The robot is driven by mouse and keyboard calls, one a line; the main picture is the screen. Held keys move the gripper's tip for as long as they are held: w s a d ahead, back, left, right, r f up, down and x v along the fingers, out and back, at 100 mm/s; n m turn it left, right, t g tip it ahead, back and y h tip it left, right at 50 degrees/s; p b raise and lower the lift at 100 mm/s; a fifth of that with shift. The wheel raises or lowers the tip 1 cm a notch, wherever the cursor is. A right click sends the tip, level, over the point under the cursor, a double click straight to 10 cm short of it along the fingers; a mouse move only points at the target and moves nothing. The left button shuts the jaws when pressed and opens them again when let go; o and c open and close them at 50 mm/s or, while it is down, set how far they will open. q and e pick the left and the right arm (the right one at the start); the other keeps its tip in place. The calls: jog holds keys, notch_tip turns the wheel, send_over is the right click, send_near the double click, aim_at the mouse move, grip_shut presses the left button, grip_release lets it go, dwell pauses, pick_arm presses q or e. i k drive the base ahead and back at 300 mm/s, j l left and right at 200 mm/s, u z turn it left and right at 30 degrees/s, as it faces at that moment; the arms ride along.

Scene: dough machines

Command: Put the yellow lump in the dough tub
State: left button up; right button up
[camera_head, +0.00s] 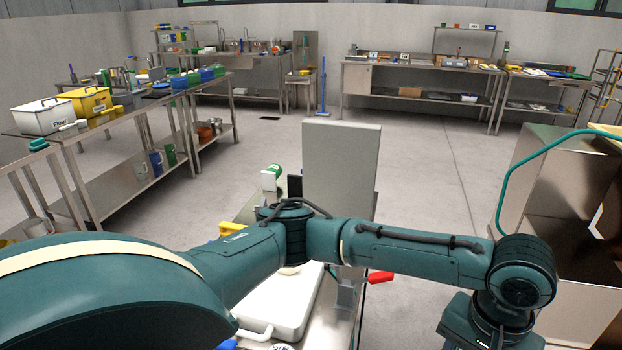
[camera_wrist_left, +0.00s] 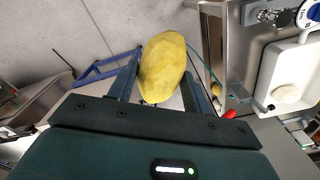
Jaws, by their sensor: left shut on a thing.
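The yellow lump (camera_wrist_left: 163,66) is a rough oval, held between the two fingers of my left gripper (camera_wrist_left: 160,82) in the left wrist view. The gripper is shut on it, and bare floor shows beyond the lump. In the head view my left arm reaches across to the right; its gripper and the lump are out of that frame. A large steel-sided box (camera_head: 560,185) with a teal rail stands at the right; I cannot tell whether it is the dough tub, and its inside is hidden. My right gripper is not in view.
A worktable in front of me carries a white tray (camera_head: 280,308) and an upright grey panel (camera_head: 341,165). Steel benches with a white flour bin (camera_head: 43,117) and a yellow bin (camera_head: 88,101) stand left. The middle floor is clear.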

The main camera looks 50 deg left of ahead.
aim_at(267, 305)
jog(key=k+j, duration=0.15)
jog(key=j, duration=0.2)
jog(key=k+j, duration=0.15)
jog(key=j, duration=0.2)
jog(key=k+j, duration=0.15)
jog(key=j, duration=0.2)
